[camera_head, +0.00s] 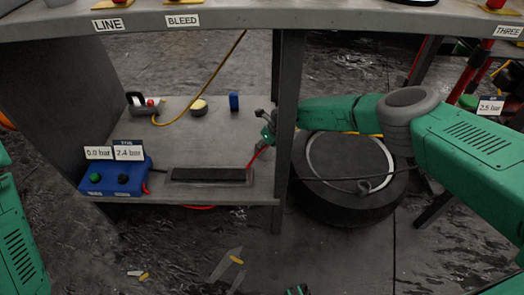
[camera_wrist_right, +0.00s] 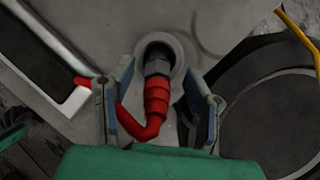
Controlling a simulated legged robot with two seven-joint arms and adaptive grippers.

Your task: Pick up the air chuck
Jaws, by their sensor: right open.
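The air chuck, a red fitting with a grey metal nose (camera_wrist_right: 156,94), stands in a round holder in the right wrist view. Its red tail bends to the left below. My right gripper (camera_head: 267,131) is at the shelf's right edge by the post. In the right wrist view the fingers of my right gripper (camera_wrist_right: 159,103) are apart, one on each side of the chuck, with gaps visible. In the head view a red hose (camera_head: 257,157) runs down from the gripper; the chuck itself is mostly hidden there. A small green and dark part at the bottom edge may be my left gripper (camera_head: 297,290); its jaws cannot be made out.
The shelf (camera_head: 212,142) holds a blue box with gauge labels (camera_head: 118,180), a dark tray (camera_head: 209,175), a blue block (camera_head: 234,102) and a yellow-hosed tool (camera_head: 146,104). A metal post (camera_head: 288,100) stands close to my right gripper. A tire (camera_head: 350,205) lies to the right.

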